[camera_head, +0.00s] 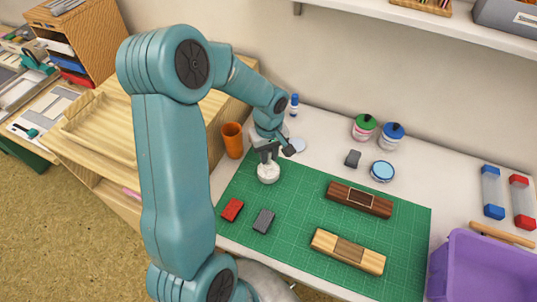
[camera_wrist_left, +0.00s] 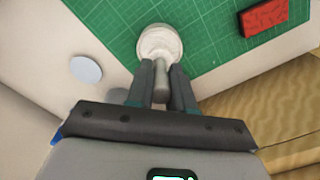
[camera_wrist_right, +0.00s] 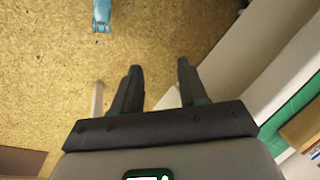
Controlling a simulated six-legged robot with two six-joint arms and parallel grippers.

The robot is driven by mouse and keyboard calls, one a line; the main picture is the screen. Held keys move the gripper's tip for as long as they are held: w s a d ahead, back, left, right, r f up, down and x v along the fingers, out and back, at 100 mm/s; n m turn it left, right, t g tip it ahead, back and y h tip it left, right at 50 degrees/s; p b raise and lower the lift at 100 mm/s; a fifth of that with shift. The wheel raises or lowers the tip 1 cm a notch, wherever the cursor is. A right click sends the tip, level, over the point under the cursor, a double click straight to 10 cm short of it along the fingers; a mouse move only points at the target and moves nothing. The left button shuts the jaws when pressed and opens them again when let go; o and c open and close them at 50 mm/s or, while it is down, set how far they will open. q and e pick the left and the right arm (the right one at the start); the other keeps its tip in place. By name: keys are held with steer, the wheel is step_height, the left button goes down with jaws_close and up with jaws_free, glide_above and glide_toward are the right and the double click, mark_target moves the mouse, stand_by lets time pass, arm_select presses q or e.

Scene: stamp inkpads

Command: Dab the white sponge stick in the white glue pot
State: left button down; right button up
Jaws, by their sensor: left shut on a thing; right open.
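My left gripper (camera_head: 269,153) is shut on the pale grey handle of the sponge stick (camera_wrist_left: 160,84). Its fingers point down over the far left part of the green mat. A round, speckled white piece (camera_head: 268,173) sits at the lower end of the handle, and it also shows in the left wrist view (camera_wrist_left: 160,43). I cannot tell whether it is the sponge head or the white glue pot around it, or whether it touches the mat. My right gripper (camera_wrist_right: 158,80) is open and empty, above the tan floor.
The green mat (camera_head: 300,208) carries a red block (camera_head: 232,210), a grey block (camera_head: 263,221) and two wooden stamps. Behind stand an orange cup (camera_head: 232,140), a pale disc (camera_head: 299,145), lidded jars (camera_head: 391,137) and a blue round tin (camera_head: 383,171). A purple bin (camera_head: 485,266) is at right.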

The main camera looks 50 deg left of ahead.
arm_select(q)
steer(key=shift+r+p, duration=1.3)
steer(key=shift+r, duration=1.2)
steer(key=shift+f, duration=0.1)
